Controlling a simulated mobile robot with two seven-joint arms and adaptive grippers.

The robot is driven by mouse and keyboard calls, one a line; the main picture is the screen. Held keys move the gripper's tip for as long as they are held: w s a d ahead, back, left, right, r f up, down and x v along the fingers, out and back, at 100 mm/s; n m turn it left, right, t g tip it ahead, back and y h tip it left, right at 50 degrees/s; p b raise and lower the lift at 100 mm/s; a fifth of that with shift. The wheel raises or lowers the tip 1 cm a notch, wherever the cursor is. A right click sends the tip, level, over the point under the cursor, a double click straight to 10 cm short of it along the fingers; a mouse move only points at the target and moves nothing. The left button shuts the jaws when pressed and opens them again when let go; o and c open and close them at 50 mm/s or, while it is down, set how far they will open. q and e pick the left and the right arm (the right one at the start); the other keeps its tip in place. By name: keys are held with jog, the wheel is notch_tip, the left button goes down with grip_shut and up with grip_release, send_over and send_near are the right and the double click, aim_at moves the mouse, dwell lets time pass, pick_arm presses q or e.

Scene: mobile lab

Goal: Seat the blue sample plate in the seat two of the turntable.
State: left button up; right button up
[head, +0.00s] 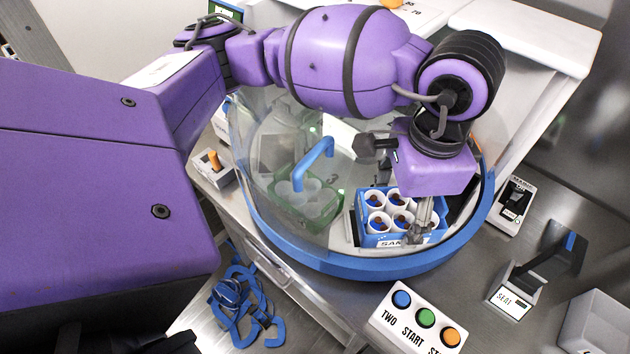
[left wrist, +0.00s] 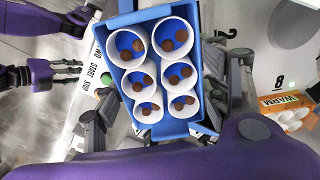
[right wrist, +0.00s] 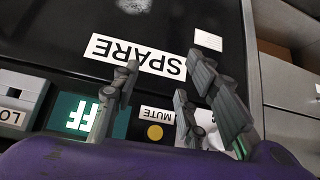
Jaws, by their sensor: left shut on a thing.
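The blue sample plate (head: 372,226) is a blue tray with several white cups holding brown pieces. It is inside the blue-rimmed turntable (head: 365,267), at its front right. My left gripper (head: 421,222) reaches down to it and is shut on it. In the left wrist view the plate (left wrist: 173,130) lies between the fingers, beside a printed 2. I cannot tell whether its underside rests in the seat. My right gripper (right wrist: 168,88) is open and empty in the right wrist view, before a dark panel labelled SPARE; it does not show in the head view.
A clear cover with a blue handle (head: 314,160) stands over the turntable's left, with a green rack (head: 305,205) behind it. A button box (head: 412,322) stands in front. A blue strap (head: 243,300) lies front left. An orange WARM carrier (left wrist: 290,105) is at right in the left wrist view.

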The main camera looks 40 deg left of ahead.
aim_at(394, 207)
pick_arm(q)
jog(key=f, duration=0.1)
jog(key=w+a+f, duration=0.2)
jog(key=f, duration=0.1)
jog(key=shift+w+f, duration=0.1)
jog(key=shift+w, duration=0.05)
jog(key=shift+w+a+f, duration=0.1)
jog(key=shift+f, duration=0.75)
jog(key=shift+w+a+f, duration=0.1)
jog(key=shift+f, duration=0.75)
jog(key=shift+f, duration=0.1)
jog(key=o, duration=1.2)
jog(key=shift+d, duration=0.1)
notch_tip(394, 207, up, 12)
jog(key=shift+r, duration=0.2)
